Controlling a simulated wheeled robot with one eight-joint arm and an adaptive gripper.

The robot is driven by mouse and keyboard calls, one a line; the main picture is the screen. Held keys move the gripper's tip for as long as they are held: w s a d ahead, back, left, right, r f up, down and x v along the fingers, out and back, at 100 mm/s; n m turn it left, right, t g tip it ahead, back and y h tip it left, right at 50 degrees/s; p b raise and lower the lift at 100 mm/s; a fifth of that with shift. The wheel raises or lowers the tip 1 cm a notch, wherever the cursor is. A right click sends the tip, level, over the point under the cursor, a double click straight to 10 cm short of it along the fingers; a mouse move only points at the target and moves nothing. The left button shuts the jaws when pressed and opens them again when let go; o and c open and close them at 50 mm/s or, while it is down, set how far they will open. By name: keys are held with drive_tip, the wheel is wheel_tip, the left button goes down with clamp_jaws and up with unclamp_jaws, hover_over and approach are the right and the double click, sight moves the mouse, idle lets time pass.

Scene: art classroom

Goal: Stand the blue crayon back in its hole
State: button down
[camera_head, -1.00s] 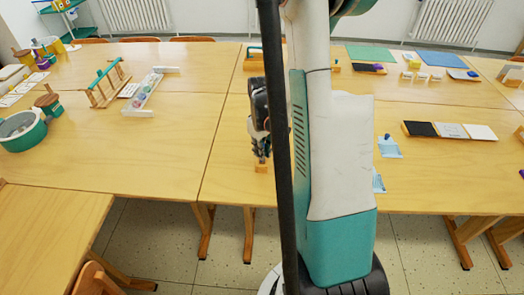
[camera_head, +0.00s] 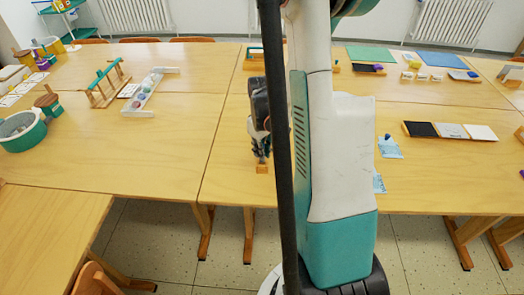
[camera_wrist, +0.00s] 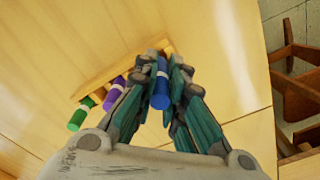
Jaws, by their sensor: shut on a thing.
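The blue crayon (camera_wrist: 161,95) is between the fingers of my gripper (camera_wrist: 164,68), which is shut on it, in the wrist view. Its far end points to the right part of the wooden crayon block (camera_wrist: 97,83); the fingers hide whether it sits in a hole. A purple crayon (camera_wrist: 114,95) and a green crayon (camera_wrist: 80,115) stand in the block to the left. An orange piece (camera_wrist: 165,46) shows just beyond the fingertips. In the head view my gripper (camera_head: 262,148) is directly above the small block (camera_head: 262,169), near the table's front edge.
The wooden table (camera_head: 232,180) is clear left of the block. Light blue pieces (camera_head: 389,148) lie to the right, partly behind my arm. A tray with black, grey and white squares (camera_head: 450,131) is farther right. A wooden chair (camera_wrist: 296,60) stands beyond the table edge.

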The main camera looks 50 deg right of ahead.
drive_tip(key=shift+f+b, duration=1.4)
drive_tip(key=shift+b, duration=0.15)
idle(2.0)
idle(0.4)
drive_tip(key=c, duration=1.6)
unclamp_jaws()
drive_tip(key=shift+o, duration=1.3)
drive_tip(key=shift+r+p, duration=2.15)
drive_tip(key=shift+r, duration=0.9)
